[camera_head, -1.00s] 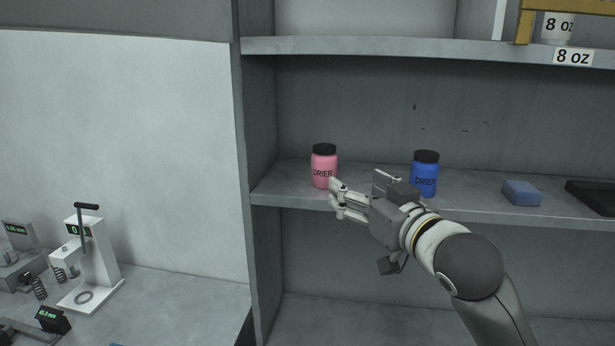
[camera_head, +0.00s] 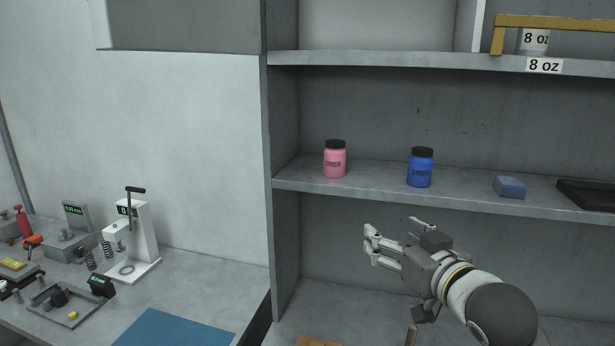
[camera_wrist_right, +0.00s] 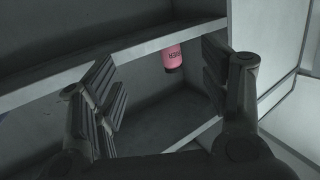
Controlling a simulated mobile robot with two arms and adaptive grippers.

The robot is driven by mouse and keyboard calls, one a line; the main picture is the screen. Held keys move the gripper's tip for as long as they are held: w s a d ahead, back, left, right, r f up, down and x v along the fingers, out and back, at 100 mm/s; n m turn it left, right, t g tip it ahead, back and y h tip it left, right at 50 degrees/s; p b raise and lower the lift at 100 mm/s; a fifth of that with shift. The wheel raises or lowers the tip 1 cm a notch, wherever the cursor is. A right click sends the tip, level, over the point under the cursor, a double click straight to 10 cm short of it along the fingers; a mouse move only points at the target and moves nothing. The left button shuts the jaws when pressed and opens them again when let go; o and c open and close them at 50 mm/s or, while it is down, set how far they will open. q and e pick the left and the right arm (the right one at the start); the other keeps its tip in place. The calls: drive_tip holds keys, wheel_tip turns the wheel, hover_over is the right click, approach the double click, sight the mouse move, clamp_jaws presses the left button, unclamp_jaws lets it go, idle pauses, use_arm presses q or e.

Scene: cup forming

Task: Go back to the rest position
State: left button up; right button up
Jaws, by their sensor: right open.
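My right gripper (camera_head: 388,238) is open and empty, held in front of the shelf unit and below the level of the middle shelf. In the right wrist view its two fingers (camera_wrist_right: 165,88) stand apart with nothing between them at the tips. A pink drier jar (camera_head: 335,160) with a black lid stands upright on the middle shelf; it also shows in the right wrist view (camera_wrist_right: 172,58), beyond the fingers. A blue drier jar (camera_head: 420,170) stands upright to its right. The gripper touches neither jar. My left gripper is not in view.
The middle shelf (camera_head: 380,198) also holds a blue block (camera_head: 510,187) and a dark tray (camera_head: 590,194). A yellow rack (camera_head: 560,22) is on the upper shelf. A workbench with a white press (camera_head: 140,235), small instruments and a blue mat (camera_head: 172,329) is at left.

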drive_tip(key=s+d+f+m+g+h, duration=0.1)
drive_tip(key=s+f+g, duration=0.35)
drive_tip(key=f, duration=0.75)
drive_tip(key=s+d+f+g+h, duration=0.1)
drive_tip(key=s+f+g, duration=0.1)
drive_tip(key=s+f, duration=0.8)
drive_tip(key=s+d+f+g+h, duration=0.1)
drive_tip(key=s+d+f+g, duration=0.15)
drive_tip(key=s+f, duration=0.6)
drive_tip(key=s+d+f+g+h, duration=0.1)
drive_tip(key=s+f+g, duration=0.2)
drive_tip(key=s+f, duration=0.6)
wheel_tip(320, 180, down, 25)
drive_tip(key=s+g, duration=0.2)
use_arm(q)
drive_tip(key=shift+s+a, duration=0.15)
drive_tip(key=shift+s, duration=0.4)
use_arm(e)
drive_tip(key=s+d+f+g, duration=0.1)
drive_tip(key=s+d+f, duration=0.2)
drive_tip(key=s+f, duration=1.3)
drive_tip(key=shift+s+f+h, duration=0.2)
drive_tip(key=shift+s+h, duration=0.1)
drive_tip(key=shift+s, duration=0.15)
